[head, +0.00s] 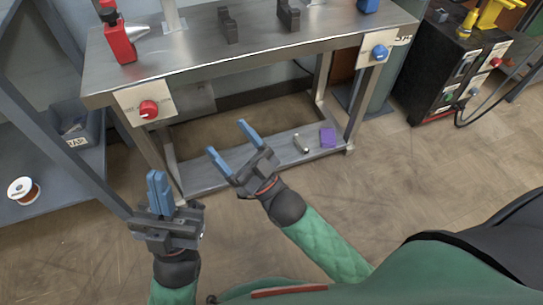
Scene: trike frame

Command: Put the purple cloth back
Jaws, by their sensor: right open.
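The purple cloth (328,137) is a small folded piece on the right end of the workbench's lower shelf (225,171). My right gripper (228,138) is open and empty in front of the bench, to the left of the cloth and apart from it. My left gripper (160,192) is further left, by the bench's front left leg. Its blue fingers lie together with nothing visible between them.
A small metal part (301,143) lies just left of the cloth on the shelf. The steel bench top (190,58) overhangs the shelf and carries a red tool (119,42) and dark blocks (288,15). A blue rack (50,205) stands left; a black cabinet (437,80) stands right.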

